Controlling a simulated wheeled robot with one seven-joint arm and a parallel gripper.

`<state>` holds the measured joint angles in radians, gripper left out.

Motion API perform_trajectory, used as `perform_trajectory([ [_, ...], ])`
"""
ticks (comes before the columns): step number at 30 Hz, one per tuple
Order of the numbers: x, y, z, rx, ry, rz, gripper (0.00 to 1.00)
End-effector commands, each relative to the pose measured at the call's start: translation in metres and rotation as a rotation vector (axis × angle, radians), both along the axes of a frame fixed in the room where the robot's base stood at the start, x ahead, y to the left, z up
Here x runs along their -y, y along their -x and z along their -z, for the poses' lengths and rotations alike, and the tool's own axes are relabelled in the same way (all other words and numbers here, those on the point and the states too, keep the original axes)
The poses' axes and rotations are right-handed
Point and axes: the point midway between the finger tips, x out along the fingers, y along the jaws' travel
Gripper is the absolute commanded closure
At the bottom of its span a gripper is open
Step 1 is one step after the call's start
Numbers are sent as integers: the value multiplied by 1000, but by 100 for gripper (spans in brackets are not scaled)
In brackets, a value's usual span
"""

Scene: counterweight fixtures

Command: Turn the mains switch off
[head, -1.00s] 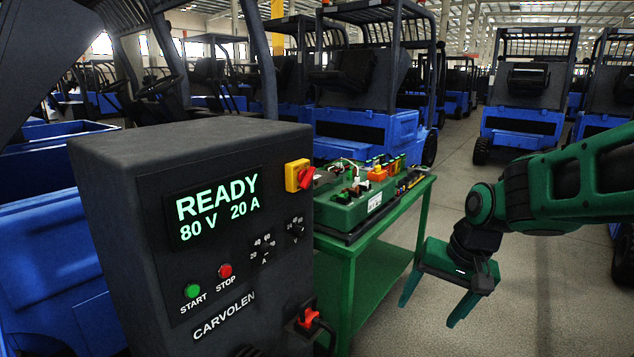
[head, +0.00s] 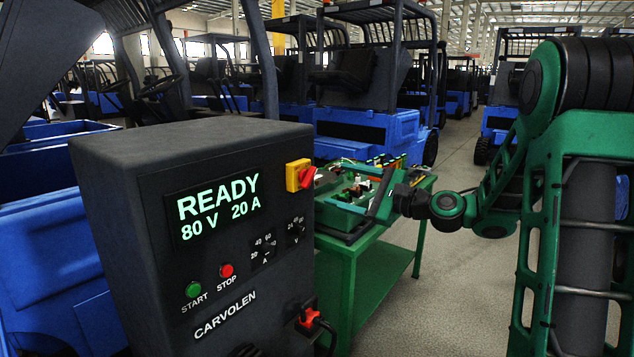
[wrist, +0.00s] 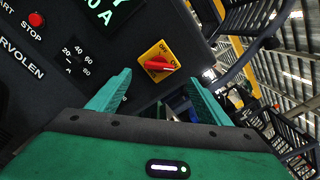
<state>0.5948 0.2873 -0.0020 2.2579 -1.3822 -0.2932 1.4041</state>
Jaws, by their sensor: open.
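The mains switch (head: 300,176) is a red rotary handle on a yellow plate, at the upper right of the dark charger's front. It also shows in the wrist view (wrist: 158,66), where OFF is printed above and the handle lies toward the partly hidden ON mark at the right. The charger display (head: 217,207) is lit and reads READY, 80 V 20 A. My gripper (head: 346,188) is open and empty, to the right of the switch. In the wrist view my gripper's fingertips (wrist: 158,77) stand on either side of the switch, apparently short of it.
A green bench (head: 347,250) with electrical parts stands behind and right of the charger. Two scale knobs (head: 296,230), green START (head: 193,290) and red STOP (head: 227,270) buttons share the front. A red-and-black connector (head: 308,318) sits low right. Blue forklifts stand behind.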

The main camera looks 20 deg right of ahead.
Motion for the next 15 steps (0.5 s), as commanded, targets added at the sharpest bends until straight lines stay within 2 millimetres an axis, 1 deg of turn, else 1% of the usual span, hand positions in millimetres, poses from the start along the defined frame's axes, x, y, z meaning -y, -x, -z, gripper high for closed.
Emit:
perform_trajectory([
  [1,-7,-6,0,0,1,-5,28],
  [9,-34,-45,0,1,4,-4,28],
  [15,-48,-65,0,0,5,-3,28],
])
